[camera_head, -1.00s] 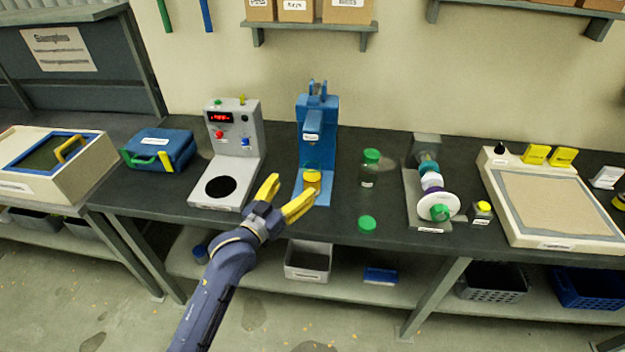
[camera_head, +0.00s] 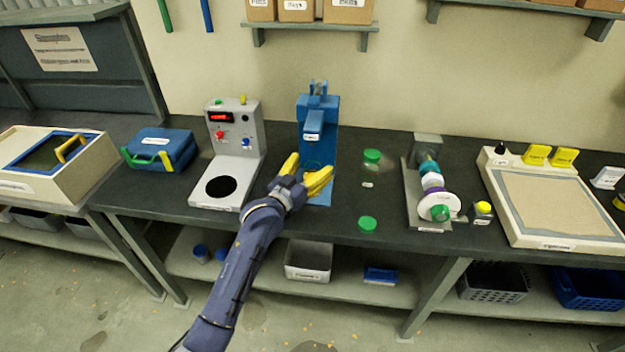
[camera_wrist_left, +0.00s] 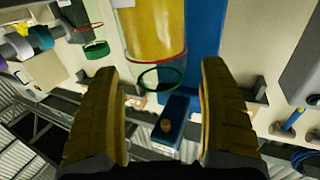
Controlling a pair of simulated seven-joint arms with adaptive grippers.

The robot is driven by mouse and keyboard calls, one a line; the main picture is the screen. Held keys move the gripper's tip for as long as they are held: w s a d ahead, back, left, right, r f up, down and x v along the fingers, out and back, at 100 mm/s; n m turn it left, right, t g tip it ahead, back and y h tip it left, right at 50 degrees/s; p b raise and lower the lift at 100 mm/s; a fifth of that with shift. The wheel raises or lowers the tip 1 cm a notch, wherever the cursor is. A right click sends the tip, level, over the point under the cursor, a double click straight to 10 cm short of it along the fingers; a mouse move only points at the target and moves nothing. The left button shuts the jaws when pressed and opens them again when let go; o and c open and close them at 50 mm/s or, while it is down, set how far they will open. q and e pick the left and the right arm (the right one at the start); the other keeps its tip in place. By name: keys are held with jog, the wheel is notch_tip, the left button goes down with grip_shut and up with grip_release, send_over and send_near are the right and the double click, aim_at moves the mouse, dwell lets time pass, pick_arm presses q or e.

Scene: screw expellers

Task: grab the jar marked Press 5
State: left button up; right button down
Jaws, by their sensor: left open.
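The blue press (camera_head: 318,125) stands on the dark bench near the middle. In the head view my left gripper (camera_head: 311,166), with yellow fingers, is at its front and hides the jar there. In the left wrist view a jar with yellow contents (camera_wrist_left: 152,32) shows at the top, beyond and between the open fingertips (camera_wrist_left: 160,68). The blue press body (camera_wrist_left: 203,45) is beside it. I see no finger touching the jar. No "Press 5" marking on it is readable. My right gripper is not in view.
A grey device with a red display (camera_head: 236,140) stands left of the press. A green-lidded jar (camera_head: 372,157) and a loose green lid (camera_head: 368,223) are to the right. Further right is a stand with discs (camera_head: 432,185).

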pick_arm(q)
jog(key=shift+w+d, duration=0.2)
jog(key=shift+w, duration=0.15)
jog(key=shift+c, duration=0.4)
grip_shut()
jog(key=shift+r, duration=0.2)
